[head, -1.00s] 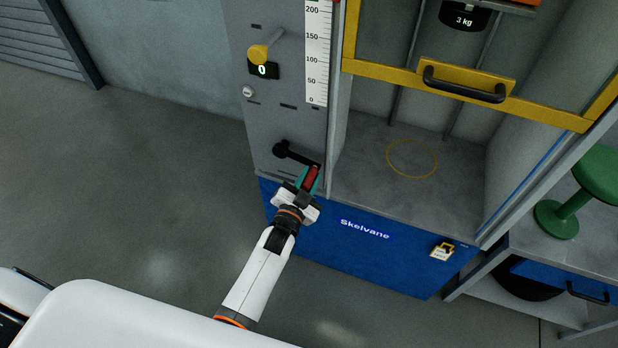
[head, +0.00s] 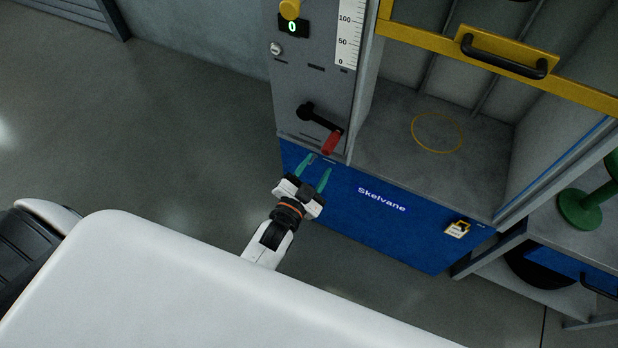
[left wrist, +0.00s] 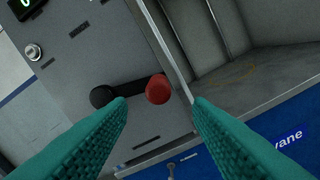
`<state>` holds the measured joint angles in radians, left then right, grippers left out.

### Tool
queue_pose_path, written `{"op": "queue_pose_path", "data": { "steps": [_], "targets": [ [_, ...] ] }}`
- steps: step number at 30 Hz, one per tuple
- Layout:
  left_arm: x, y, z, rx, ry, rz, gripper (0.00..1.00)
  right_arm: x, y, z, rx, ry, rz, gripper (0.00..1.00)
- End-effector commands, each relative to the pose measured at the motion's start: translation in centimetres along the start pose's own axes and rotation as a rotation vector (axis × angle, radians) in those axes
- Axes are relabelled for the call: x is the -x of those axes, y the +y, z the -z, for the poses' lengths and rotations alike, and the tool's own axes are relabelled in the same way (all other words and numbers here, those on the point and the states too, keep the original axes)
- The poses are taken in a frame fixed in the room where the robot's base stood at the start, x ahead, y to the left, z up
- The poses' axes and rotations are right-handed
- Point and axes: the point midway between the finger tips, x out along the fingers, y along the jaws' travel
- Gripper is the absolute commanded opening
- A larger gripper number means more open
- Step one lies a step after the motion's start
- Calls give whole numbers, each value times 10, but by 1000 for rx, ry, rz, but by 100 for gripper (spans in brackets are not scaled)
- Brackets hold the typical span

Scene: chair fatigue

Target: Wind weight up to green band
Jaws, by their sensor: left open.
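A black crank (head: 317,117) with a red handle (head: 331,143) sits on the grey panel of the machine, its arm pointing down and to the right. In the left wrist view the red handle (left wrist: 158,89) lies ahead, between the two teal fingers but beyond their tips. My left gripper (head: 318,165) is open and empty, a little below the handle and apart from it. The white height scale (head: 346,35) shows marks from 0 to above 100. The weight and the green band are not visible now. My right gripper is not in view.
A yellow frame with a black handle (head: 502,54) crosses the bay's upper front. A yellow ring (head: 437,132) marks the bay floor. A counter reading 0 (head: 292,27) is on the panel. A padlock-like tag (head: 457,229) hangs on the blue base.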

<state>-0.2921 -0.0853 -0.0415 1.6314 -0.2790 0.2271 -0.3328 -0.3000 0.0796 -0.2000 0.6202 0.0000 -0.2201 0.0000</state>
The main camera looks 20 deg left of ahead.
Motion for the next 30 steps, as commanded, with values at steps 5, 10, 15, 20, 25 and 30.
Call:
{"op": "queue_pose_path", "data": {
  "steps": [5, 10, 15, 20, 25, 30],
  "targets": [
    [26, -1, 1, 0, 1, 1, 46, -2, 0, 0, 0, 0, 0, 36],
    [34, 0, 0, 0, 1, 0, 46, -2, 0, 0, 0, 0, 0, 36],
    [35, 0, 0, 0, 0, 0, 46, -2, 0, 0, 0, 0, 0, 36],
    [34, 0, 0, 0, 0, 0, 46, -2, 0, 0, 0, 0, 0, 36],
    [34, 0, 0, 0, 1, 0, 46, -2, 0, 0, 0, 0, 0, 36],
    [40, -18, 26, 29, 66, 47, 46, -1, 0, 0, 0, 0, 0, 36]
  ]
}}
